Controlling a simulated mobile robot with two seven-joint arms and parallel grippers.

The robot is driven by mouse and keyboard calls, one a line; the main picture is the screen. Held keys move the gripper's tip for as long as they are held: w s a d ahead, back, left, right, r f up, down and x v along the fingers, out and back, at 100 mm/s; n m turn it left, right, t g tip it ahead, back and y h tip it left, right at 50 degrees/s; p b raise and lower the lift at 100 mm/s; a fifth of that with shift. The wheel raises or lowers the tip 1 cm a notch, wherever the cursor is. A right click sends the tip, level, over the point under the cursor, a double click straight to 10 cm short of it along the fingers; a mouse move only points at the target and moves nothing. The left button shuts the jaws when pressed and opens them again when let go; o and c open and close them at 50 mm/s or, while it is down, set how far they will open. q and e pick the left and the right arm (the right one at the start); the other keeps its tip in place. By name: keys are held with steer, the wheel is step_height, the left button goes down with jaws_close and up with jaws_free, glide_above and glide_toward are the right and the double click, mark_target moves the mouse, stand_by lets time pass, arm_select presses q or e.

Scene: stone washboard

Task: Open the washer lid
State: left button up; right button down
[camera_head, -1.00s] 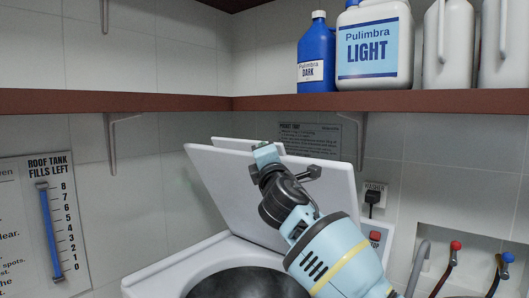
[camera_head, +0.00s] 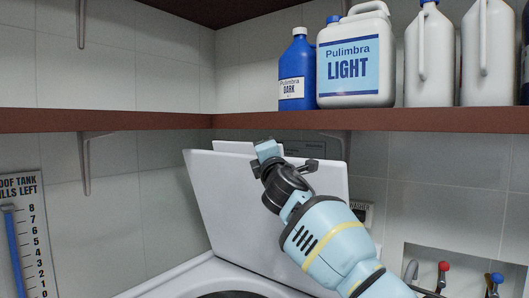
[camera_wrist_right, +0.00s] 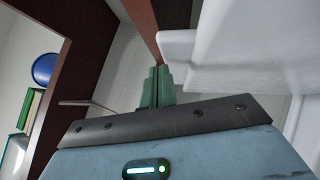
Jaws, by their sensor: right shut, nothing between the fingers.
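The washer lid (camera_head: 225,205) is a white panel. It stands raised and steeply tilted above the white washer top (camera_head: 180,278), with the dark round tub opening (camera_head: 232,295) partly visible below. My right gripper (camera_head: 267,150) is at the lid's upper edge, with my arm crossing in front of the lid's right part. In the right wrist view its green fingers (camera_wrist_right: 157,88) are together and empty, beside a white panel edge (camera_wrist_right: 230,75) that looks like the lid. Whether they touch is unclear. My left gripper is not in view.
A brown shelf (camera_head: 110,120) runs along both walls, close above the lid. It carries a blue bottle (camera_head: 297,75), a white-and-blue jug (camera_head: 355,60) and white bottles (camera_head: 430,55). Red and blue taps (camera_head: 443,267) are at lower right; a level gauge (camera_head: 20,240) is at left.

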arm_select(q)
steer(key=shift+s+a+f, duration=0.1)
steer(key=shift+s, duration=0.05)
